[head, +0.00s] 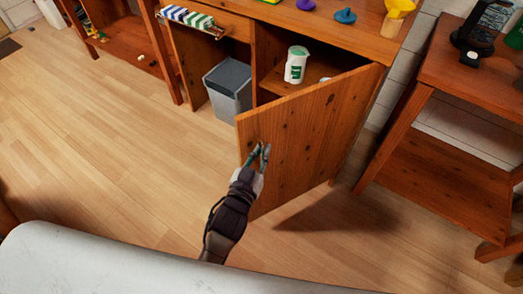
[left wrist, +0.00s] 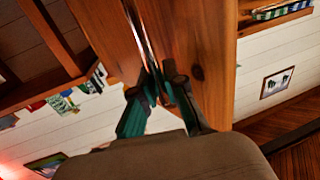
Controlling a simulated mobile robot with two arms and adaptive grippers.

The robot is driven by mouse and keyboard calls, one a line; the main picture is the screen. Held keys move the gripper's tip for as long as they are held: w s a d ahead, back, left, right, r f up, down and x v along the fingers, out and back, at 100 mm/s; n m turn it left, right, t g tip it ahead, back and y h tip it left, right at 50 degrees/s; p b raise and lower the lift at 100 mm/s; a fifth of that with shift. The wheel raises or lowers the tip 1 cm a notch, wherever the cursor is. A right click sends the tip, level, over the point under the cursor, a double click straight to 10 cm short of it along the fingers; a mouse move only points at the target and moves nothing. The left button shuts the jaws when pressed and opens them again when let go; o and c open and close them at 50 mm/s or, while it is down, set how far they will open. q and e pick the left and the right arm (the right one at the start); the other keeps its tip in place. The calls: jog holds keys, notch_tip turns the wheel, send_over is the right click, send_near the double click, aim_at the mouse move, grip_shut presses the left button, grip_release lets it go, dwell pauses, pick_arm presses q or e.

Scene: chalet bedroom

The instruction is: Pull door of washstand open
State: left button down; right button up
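The wooden washstand (head: 278,30) stands at the back, with its brown door (head: 318,125) swung open toward me. The door also shows close up in the left wrist view (left wrist: 207,45). My left gripper (head: 261,149) is at the upper left part of the door's outer face. In the left wrist view, its green and dark fingers (left wrist: 158,82) converge on both sides of a thin metal door handle (left wrist: 146,38) and appear shut on it. The handle is hard to make out in the head view. My right gripper is in neither view.
A wooden side table (head: 455,75) stands at the right, near the door. Wooden floor (head: 110,130) is clear at the left.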

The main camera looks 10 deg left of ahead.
pick_arm(q)
jog(key=c, duration=1.2)
grip_release()
jog(key=shift+s, duration=0.15)
jog(key=s+a, duration=0.2)
jog(key=s, duration=0.9)
jog(key=shift+s+a, duration=0.15)
jog(key=shift+s, duration=0.15)
